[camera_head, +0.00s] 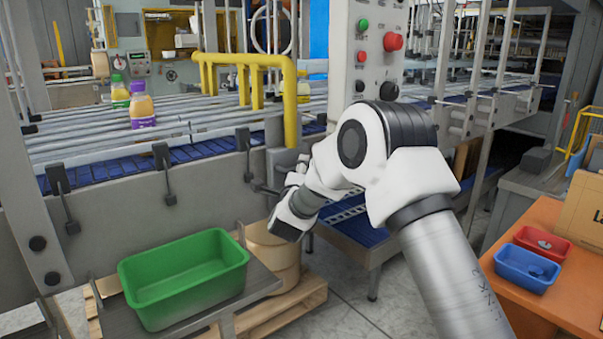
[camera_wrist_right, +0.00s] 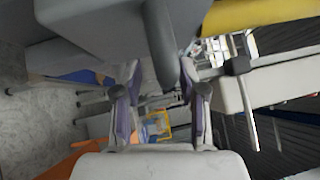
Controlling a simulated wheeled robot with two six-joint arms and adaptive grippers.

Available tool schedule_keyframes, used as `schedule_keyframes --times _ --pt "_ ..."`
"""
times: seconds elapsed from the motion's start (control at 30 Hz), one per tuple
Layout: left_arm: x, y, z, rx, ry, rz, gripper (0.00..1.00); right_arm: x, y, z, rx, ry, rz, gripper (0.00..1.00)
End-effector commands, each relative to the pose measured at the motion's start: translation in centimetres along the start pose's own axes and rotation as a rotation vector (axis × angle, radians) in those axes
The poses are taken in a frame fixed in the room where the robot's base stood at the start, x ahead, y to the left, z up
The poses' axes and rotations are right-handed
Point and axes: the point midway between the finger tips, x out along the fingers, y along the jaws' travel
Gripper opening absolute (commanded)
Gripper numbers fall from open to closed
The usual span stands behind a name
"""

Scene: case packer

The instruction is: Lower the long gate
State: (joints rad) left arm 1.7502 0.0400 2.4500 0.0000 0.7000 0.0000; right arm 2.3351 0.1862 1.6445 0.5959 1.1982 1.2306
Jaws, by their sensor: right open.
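A yellow tubular rail (camera_head: 275,62) with downward legs stands at the near side of the conveyor. I cannot tell whether it is the long gate. A yellow piece also shows at the top right of the right wrist view (camera_wrist_right: 242,16). My right gripper (camera_head: 285,196) is below the rail's near leg, beside the machine's grey front, partly hidden by its own wrist. My left gripper is not in view.
Several black-knobbed levers (camera_head: 168,198) hang on the conveyor front. A control box (camera_head: 372,45) with buttons stands behind my arm. Bottles (camera_head: 141,105) stand on the conveyor. A green bin (camera_head: 185,278) is below left. Red (camera_head: 542,243) and blue (camera_head: 527,268) trays sit on an orange table.

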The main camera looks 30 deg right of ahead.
Motion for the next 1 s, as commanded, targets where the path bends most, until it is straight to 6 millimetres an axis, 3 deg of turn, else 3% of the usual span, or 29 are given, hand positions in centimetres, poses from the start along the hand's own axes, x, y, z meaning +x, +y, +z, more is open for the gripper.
schedule_keyframes --times 0.17,0.4,0.53,0.7,1.0 --pt "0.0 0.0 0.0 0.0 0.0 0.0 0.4 -2.0 -0.1 0.1 -0.002 -0.002 0.001 0.41" --pt "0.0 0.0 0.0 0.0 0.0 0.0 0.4 -8.2 0.1 0.1 -0.005 -0.003 0.002 0.41" --pt "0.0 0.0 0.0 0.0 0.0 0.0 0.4 -10.7 0.1 0.1 -0.004 -0.003 0.002 0.41" --pt "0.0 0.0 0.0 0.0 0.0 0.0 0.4 -11.9 0.1 -0.1 -0.001 0.001 0.003 0.41" --pt "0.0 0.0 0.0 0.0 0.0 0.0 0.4 -11.9 0.1 -0.1 0.0 0.001 0.003 0.41"
